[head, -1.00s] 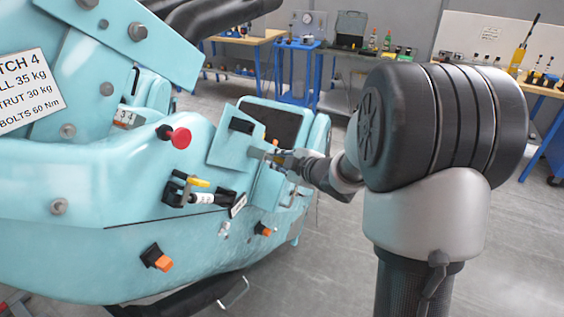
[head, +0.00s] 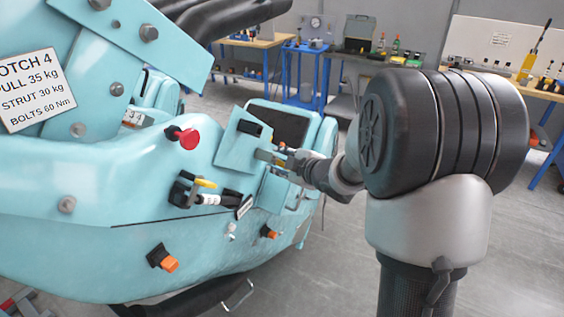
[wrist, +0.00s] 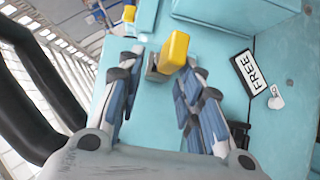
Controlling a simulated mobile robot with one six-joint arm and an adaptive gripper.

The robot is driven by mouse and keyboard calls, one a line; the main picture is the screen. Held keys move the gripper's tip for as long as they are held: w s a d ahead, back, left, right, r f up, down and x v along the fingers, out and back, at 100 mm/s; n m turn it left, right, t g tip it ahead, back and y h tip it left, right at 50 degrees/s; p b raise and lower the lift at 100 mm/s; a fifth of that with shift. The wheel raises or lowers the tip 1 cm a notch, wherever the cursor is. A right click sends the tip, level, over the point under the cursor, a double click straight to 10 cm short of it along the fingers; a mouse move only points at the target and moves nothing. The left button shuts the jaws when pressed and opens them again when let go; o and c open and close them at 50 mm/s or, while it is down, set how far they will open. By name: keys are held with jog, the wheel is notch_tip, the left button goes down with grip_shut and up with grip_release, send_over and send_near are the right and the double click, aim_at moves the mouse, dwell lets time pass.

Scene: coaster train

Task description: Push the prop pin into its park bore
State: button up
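My gripper (head: 272,157) reaches to the teal panel at the right part of the train body in the head view. In the wrist view my gripper (wrist: 156,62) has its two fingers apart. A yellow block-like handle (wrist: 178,48) lies just beyond and between the fingertips, with a grey block (wrist: 157,68) beside it. I cannot tell for sure whether this handle is the prop pin, and no bore shows clearly.
The teal train body (head: 90,240) fills the left of the head view. It carries a red knob (head: 188,138), a yellow lever (head: 205,183) and orange-capped fittings (head: 169,264). Workbenches stand along the back wall. Grey floor (head: 320,270) is open at the lower right.

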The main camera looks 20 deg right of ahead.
jog(key=shift+o, duration=0.2)
jog(key=v, duration=1.2)
jog(key=s+r+m+g+h, duration=0.35)
jog(key=s+m+h, duration=0.25)
jog(key=s+m, duration=0.3)
jog(key=s+a+f+m+g+y, duration=0.1)
jog(key=s+a+f+m+g, duration=0.1)
jog(key=s+a, duration=0.4)
jog(key=s+a+f+m+g+y, duration=0.1)
jog(key=s+a+f+g+y, duration=0.1)
jog(key=s+a, duration=0.5)
jog(key=s+g, duration=0.1)
jog(key=s, duration=0.3)
jog(key=shift+s+a+f+m+y, duration=0.2)
jog(key=shift+s+f+m+y, duration=0.1)
jog(key=shift+m, duration=0.1)
